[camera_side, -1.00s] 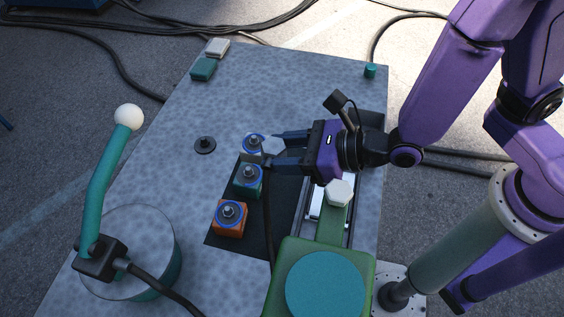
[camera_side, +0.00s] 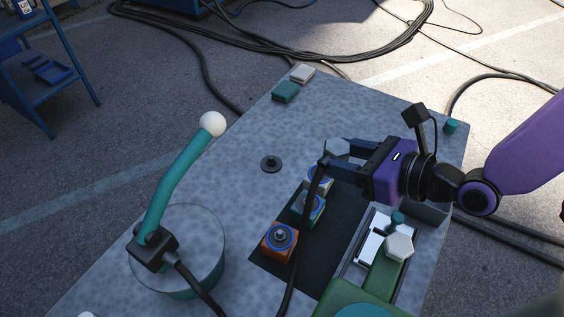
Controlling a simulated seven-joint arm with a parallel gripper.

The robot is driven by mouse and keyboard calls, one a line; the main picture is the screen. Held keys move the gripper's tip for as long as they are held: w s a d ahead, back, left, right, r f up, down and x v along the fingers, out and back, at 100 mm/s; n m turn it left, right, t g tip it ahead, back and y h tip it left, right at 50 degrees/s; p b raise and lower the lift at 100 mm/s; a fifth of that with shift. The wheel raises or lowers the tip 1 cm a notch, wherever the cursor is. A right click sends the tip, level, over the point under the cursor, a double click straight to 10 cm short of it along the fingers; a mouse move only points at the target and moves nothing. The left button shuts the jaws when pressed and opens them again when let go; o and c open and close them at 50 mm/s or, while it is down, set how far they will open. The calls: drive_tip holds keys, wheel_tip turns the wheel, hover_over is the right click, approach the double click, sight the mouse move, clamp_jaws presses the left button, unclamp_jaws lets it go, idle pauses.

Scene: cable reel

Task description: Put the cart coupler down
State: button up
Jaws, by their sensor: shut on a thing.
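The piece sits between the fingertips, above the far end of the black mat (camera_side: 338,232). A black cable (camera_side: 300,248) runs from near the fingertips toward the front edge of the picture. Below and left of the gripper stand a white block (camera_side: 319,181), a teal block (camera_side: 309,208) and an orange block (camera_side: 280,241), with blue rings on top. The cable and fingers partly cover the white and teal blocks. I cannot tell whether the held piece touches the white block.
A green cart part with a white hexagonal knob (camera_side: 399,247) stands at right front. A drum (camera_side: 208,240) with a teal lever (camera_side: 180,180) stands at left. A black disc (camera_side: 271,164) lies on the grey table (camera_side: 225,160). The table left of the gripper is mostly clear.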

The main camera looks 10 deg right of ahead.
sight(331, 143)
drive_tip(key=w+m+t+h, duration=0.1)
drive_tip(key=w+h, duration=0.1)
drive_tip(key=w+f+m+h, duration=0.1)
drive_tip(key=m, duration=0.1)
drive_tip(key=w+f+m+t+h, duration=0.1)
drive_tip(key=w+m+h, duration=0.1)
drive_tip(key=shift+w+f+t+h, duration=0.25)
drive_tip(key=shift+w+t+h, duration=0.05)
drive_tip(key=shift+w, duration=0.05)
drive_tip(key=w+a+f+h, duration=0.1)
drive_tip(key=w+a+f, duration=0.1)
drive_tip(key=w+f, duration=0.1)
drive_tip(key=w+a+f+m, duration=0.1)
drive_tip(key=w+a+f, duration=0.2)
drive_tip(key=w+f, duration=0.1)
drive_tip(key=w+a+f+m+h, duration=0.1)
drive_tip(key=w+a+f, duration=0.2)
drive_tip(key=w, duration=0.1)
drive_tip(key=shift+w+f+h, duration=0.2)
drive_tip(key=shift+f+h, duration=0.1)
drive_tip(key=shift+f, duration=0.1)
drive_tip(key=shift+w+a+f, duration=0.1)
drive_tip(key=shift+w+f, duration=0.05)
drive_tip(key=shift+f, duration=1.6)
drive_tip(key=shift+f, duration=0.15)
drive_tip(key=o, duration=1.2)
drive_tip(key=shift+o, duration=0.2)
